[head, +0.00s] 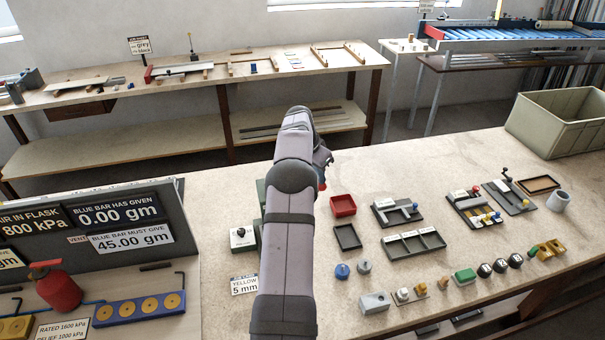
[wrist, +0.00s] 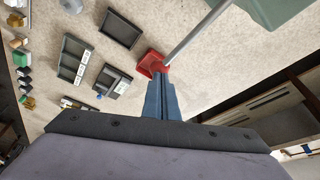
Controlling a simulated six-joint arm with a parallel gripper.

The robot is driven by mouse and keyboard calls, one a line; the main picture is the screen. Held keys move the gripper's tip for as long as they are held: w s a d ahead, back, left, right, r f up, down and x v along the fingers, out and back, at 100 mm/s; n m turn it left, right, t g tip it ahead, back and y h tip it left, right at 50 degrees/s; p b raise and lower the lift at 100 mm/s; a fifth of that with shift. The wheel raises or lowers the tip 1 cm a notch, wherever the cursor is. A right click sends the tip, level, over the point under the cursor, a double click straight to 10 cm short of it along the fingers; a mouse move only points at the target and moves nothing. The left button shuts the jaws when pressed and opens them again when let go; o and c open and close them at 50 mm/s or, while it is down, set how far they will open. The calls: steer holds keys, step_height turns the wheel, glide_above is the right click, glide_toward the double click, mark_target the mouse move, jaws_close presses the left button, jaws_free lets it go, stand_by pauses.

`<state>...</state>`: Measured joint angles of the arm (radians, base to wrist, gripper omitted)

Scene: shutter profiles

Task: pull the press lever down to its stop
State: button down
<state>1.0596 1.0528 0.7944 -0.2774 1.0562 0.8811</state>
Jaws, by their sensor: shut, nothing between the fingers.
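The press shows only in part. Its green body (wrist: 268,10) is at the top right of the wrist view, and a sliver of green (head: 261,190) shows left of my arm in the head view. The lever is a grey rod (wrist: 196,34) slanting from the press down to just beyond my fingertips. A small red spot (head: 322,185) below my gripper in the head view may be its knob. My gripper (wrist: 162,76) is shut and empty, its tips close to the rod's end. I cannot tell whether they touch. My arm hides much of the press.
A red tray (head: 343,207) lies right of my arm, with a dark tray (head: 347,237) and a compartment tray (head: 413,254) nearby. A grey box with a knob (head: 243,238) stands left of my arm. Several small parts line the bench's right front. A bin (head: 562,130) stands far right.

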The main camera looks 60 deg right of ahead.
step_height(320, 180, up, 7)
steer(key=p, duration=0.4)
steer(key=shift+f, duration=0.15)
stand_by(0.4)
stand_by(0.9)
